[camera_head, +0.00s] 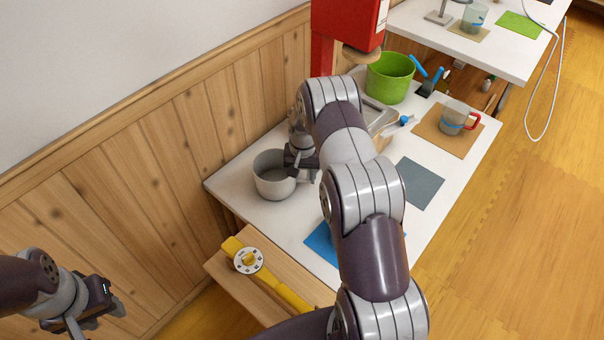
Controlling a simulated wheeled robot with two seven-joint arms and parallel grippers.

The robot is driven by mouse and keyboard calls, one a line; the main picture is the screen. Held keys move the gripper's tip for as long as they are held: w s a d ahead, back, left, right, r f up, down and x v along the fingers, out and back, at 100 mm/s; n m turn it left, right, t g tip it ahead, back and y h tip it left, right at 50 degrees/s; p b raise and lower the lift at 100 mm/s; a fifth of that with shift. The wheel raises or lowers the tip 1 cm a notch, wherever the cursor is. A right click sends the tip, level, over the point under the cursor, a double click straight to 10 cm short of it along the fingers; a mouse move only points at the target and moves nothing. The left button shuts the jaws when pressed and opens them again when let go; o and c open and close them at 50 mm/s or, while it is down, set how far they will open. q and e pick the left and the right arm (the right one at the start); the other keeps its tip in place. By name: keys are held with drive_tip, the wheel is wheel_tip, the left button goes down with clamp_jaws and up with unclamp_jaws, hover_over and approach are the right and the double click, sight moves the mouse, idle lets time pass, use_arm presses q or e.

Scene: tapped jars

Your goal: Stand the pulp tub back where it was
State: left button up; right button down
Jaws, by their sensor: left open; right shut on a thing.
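The pulp tub, seemingly the round grey tub (272,182), is at the left part of the white table (225,180), close to the wall. It is upright with its open top showing. My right gripper (298,165) is shut on its right rim. Whether the tub touches the table is hard to tell. My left gripper (92,308) is open and empty at the lower left, away from the table. My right arm hides part of the table's middle.
A red dispenser (345,30) stands at the back. Behind my arm are a green bucket (390,78), a metal tray (378,115) and a red-handled cup (453,118) on a brown mat (430,128). Grey (418,183) and blue (322,243) mats lie bare. A yellow tool (250,260) lies in front.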

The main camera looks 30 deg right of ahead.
drive_tip(key=shift+f, duration=0.35)
idle(0.4)
drive_tip(key=shift+c, duration=1.6)
unclamp_jaws()
drive_tip(key=shift+r, duration=0.1)
drive_tip(key=shift+r+p, duration=2.95)
drive_tip(key=shift+r, duration=1)
